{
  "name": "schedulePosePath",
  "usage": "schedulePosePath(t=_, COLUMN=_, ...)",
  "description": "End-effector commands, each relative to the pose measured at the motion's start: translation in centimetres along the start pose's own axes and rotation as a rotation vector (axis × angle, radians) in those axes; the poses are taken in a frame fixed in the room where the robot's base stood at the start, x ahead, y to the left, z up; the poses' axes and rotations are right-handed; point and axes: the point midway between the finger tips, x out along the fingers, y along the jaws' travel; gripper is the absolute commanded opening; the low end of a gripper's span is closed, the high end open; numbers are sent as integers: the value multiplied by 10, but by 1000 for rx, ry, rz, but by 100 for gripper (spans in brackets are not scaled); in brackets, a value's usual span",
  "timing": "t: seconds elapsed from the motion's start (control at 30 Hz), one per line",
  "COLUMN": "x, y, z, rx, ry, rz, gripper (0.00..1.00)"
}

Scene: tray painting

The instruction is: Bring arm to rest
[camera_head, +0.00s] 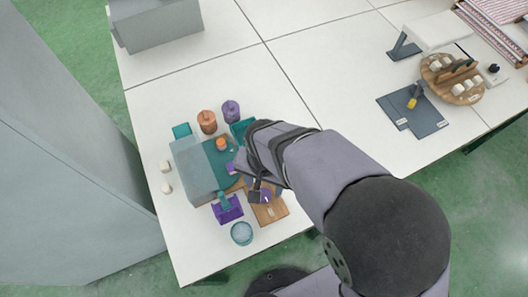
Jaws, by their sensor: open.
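My gripper (260,192) is over the front left part of the white table, above a small wooden board (270,210). It is small in the picture and partly hidden by its own arm. No held object can be made out. My arm reaches in from the lower right, bent over the table. Just left of the gripper is a grey box-like tray (192,170) with a teal surface (217,157) beside it. A purple piece (231,168) lies close to the gripper.
Orange (207,121) and purple (231,110) jars stand behind the tray. A purple block (228,209) and a teal bowl (241,233) are in front. White knobs (166,167) sit at the left edge. A dark mat (413,112) and round wooden holder (452,78) stand right. The table's middle is clear.

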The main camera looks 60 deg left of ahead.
Motion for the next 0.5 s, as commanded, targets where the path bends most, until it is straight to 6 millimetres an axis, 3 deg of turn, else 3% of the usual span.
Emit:
schedulePosePath(t=0.2, x=-14, y=0, z=0, rx=1, ry=0, rz=0, gripper=53)
schedulePosePath(t=0.5, x=-15, y=0, z=0, rx=0, ry=0, rz=0, gripper=53)
